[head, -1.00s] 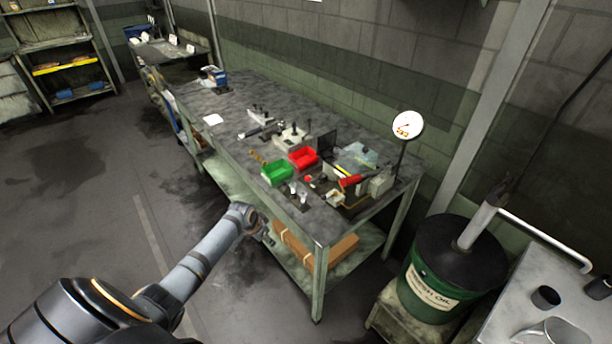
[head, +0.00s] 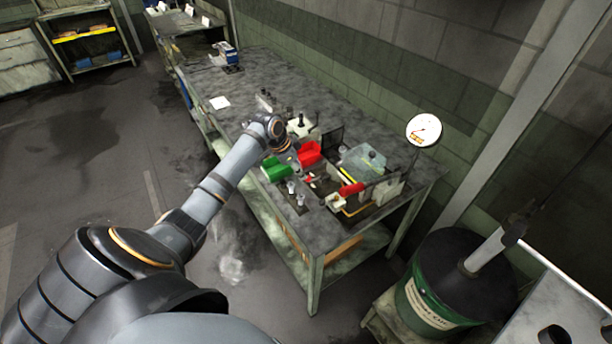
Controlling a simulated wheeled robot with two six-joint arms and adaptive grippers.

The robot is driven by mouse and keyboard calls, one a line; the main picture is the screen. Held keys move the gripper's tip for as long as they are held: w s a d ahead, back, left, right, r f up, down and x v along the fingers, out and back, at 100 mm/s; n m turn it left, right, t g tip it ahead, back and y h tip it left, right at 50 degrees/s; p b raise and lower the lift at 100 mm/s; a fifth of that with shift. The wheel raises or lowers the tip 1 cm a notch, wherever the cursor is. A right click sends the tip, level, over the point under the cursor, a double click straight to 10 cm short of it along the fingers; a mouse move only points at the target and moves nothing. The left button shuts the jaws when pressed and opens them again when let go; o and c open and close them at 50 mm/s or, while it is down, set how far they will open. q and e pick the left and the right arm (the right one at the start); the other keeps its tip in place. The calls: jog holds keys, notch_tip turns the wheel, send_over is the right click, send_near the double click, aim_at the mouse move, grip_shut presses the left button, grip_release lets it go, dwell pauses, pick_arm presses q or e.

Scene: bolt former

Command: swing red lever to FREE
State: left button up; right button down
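The red lever (head: 351,189) lies near the front right end of the workbench, beside a pale metal block (head: 388,191) and a clear cover (head: 362,160). Any FREE marking is too small to read. My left arm reaches in from the left, with its wrist over the bench's near edge. My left gripper (head: 284,148) is a small dark shape beyond the wrist, next to the green bin and well left of the lever. Its fingers are too small to make out. My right gripper is not in view.
A green bin (head: 276,171) and a red bin (head: 310,152) stand left of the lever. A round dial (head: 424,130) rises on a post behind it. An oil drum (head: 440,290) stands right of the workbench (head: 290,85). The floor at left is clear.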

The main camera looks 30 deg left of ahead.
pick_arm(q)
jog(key=x, duration=0.3)
jog(key=w+x, duration=0.1)
jog(key=x, duration=0.3)
jog(key=shift+a+f+p, duration=0.15)
jog(key=shift+p, duration=0.2)
jog(key=shift+f, duration=0.25)
jog(key=shift+c, duration=2)
jog(key=c, duration=0.5)
grip_shut()
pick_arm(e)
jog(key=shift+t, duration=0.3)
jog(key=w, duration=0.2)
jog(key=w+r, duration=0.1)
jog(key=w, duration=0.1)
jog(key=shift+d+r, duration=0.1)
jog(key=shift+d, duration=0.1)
